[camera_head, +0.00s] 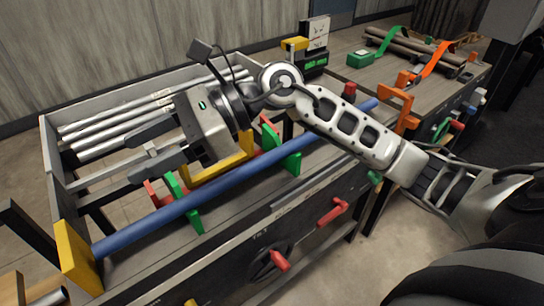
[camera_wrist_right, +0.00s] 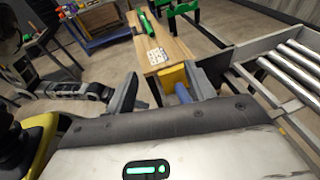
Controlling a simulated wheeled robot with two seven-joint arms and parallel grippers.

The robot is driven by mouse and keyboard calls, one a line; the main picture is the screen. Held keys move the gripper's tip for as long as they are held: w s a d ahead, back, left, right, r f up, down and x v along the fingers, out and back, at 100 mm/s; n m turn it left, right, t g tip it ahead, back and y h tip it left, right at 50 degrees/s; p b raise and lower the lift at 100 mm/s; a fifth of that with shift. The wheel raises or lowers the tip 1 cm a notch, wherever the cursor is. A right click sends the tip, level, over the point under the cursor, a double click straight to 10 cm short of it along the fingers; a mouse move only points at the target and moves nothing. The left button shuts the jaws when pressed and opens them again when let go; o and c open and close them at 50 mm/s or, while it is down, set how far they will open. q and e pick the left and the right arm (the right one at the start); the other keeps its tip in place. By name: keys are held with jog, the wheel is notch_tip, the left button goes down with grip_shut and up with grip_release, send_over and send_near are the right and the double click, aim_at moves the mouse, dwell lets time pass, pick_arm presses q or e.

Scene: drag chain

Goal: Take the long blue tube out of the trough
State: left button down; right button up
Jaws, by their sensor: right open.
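The long blue tube (camera_head: 235,180) lies along the near side of the metal machine bench, through green brackets (camera_head: 285,152). Its left end meets or sits close to a yellow end plate (camera_head: 78,258); its right part passes behind my right arm. My right gripper (camera_head: 143,150) is open and empty, above and behind the tube's left half, with its fingers pointing left. In the right wrist view a short piece of the blue tube (camera_wrist_right: 183,93) shows beside the right-hand finger, near the yellow plate (camera_wrist_right: 172,77). My left gripper is not in view.
Several silver rods (camera_head: 115,125) lie in the grey-walled tray (camera_head: 50,150) behind the tube. A yellow bracket (camera_head: 232,165) stands close to my gripper. Red handles (camera_head: 332,212) stick out at the front. An orange bracket (camera_head: 405,105) stands at the right.

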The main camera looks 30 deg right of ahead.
jog(key=w+d+f+n+h, duration=0.3)
jog(key=d+f+h, duration=0.2)
jog(key=d+h, duration=0.4)
jog(key=h, duration=0.6)
send_near(271, 154)
jog(key=shift+m, duration=0.3)
jog(key=shift+p+x, duration=0.5)
jog(key=shift+x, duration=4.4)
grip_shut()
jog(key=shift+r, duration=0.15)
